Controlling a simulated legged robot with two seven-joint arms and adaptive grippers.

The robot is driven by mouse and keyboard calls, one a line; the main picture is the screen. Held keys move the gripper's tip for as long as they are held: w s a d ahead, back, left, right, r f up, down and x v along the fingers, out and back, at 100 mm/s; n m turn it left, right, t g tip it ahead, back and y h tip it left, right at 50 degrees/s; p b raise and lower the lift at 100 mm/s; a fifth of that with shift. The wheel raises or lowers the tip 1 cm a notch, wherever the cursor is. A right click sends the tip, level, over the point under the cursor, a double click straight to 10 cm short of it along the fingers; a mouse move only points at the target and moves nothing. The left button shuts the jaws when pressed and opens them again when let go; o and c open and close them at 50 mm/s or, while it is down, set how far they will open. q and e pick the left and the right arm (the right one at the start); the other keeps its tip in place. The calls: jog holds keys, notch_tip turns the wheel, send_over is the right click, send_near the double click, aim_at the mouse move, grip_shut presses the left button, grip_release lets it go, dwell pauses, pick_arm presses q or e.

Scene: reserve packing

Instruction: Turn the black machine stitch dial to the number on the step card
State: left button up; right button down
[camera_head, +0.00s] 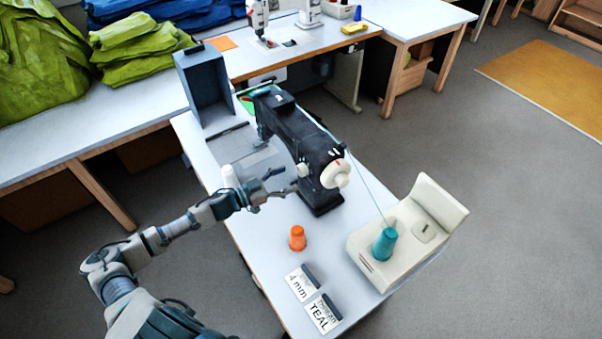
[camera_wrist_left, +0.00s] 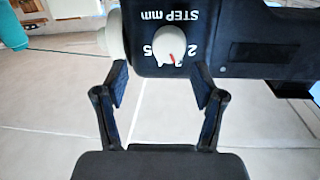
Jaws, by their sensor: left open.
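The black machine (camera_head: 297,139) stands on the white table with its thread running to a teal spool (camera_head: 384,245). Its white stitch dial (camera_head: 303,170) faces my left gripper (camera_head: 285,181). In the left wrist view the dial (camera_wrist_left: 168,46) has a red mark pointing down and slightly right. "STEP mm" appears upside down above it. A 2 shows at its right and a 5 at its left; other numbers are unclear. My left gripper (camera_wrist_left: 160,78) is open, its fingers on either side below the dial, apparently not touching it. The step card (camera_head: 300,284) reads 4 mm. My right gripper is out of view.
A white handwheel (camera_head: 336,173) sits beside the dial. An orange spool (camera_head: 297,238), a TEAL card (camera_head: 322,313) and a cream device (camera_head: 432,207) are on the near table. A dark blue bin (camera_head: 205,88) stands at the far left end.

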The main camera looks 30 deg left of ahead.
aim_at(299, 172)
pick_arm(q)
jog(key=shift+a+x, duration=0.25)
jog(key=shift+x, duration=2.4)
jog(key=shift+w+f, duration=0.15)
jog(key=shift+w, duration=0.05)
jog(key=c, duration=0.7)
jog(key=shift+a+f, duration=0.1)
jog(key=shift+a, duration=0.05)
jog(key=c, duration=0.4)
jog(key=shift+a+f, duration=0.15)
jog(key=shift+a, duration=0.3)
jog(key=shift+c, duration=0.2)
jog(key=shift+d, duration=0.2)
